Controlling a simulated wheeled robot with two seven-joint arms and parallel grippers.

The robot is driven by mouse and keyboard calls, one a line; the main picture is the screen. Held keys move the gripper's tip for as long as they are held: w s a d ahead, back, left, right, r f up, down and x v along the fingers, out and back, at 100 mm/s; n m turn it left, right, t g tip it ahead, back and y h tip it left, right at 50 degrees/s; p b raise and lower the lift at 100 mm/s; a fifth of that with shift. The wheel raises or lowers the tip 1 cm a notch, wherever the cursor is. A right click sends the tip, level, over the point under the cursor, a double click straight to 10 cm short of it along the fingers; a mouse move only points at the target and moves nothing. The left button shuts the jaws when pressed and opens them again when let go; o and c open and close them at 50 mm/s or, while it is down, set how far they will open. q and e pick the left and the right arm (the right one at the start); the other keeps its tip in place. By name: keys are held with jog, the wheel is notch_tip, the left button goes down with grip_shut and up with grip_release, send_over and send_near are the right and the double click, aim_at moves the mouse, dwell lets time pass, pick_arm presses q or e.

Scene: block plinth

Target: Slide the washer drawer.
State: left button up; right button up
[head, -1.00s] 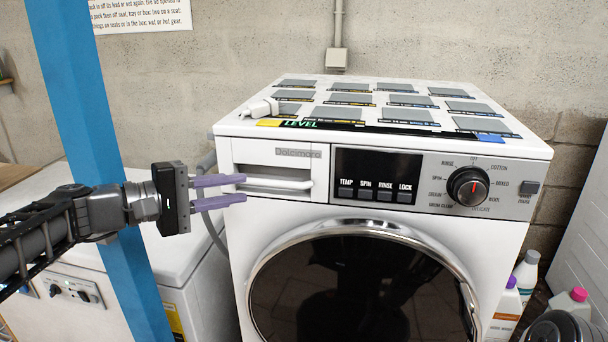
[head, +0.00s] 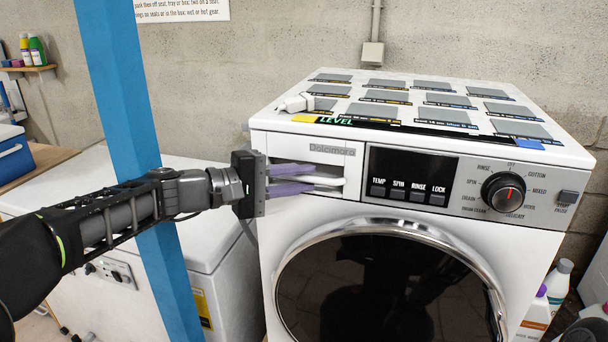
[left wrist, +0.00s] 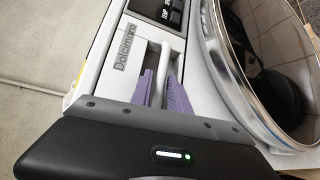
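The washer (head: 575,150) is white, with its drawer (head: 310,152) at the top left of the front, marked "Dolcimara". The drawer looks closed, its front level with the panel. Its white bar handle (head: 328,182) sits in a recess. My left gripper (head: 314,180) is at the drawer, its purple fingers above and below the handle. In the left wrist view the handle (left wrist: 161,72) runs between the two fingers (left wrist: 162,90). The fingers look open, without a clear grip; they hide part of the handle. My right gripper is not in view.
A blue post (head: 125,100) stands close behind my left arm. A white appliance (head: 205,235) stands left of the washer. The round door (head: 390,290) is below the drawer. A white plug-like object (head: 296,103) lies on the washer top. Bottles (head: 540,310) stand at right.

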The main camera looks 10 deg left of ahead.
pick_arm(q)
jog(key=shift+w+d, duration=0.25)
jog(key=shift+d, duration=0.1)
jog(key=shift+c, duration=0.4)
grip_shut()
jog(key=shift+f, duration=0.1)
dwell(0.8)
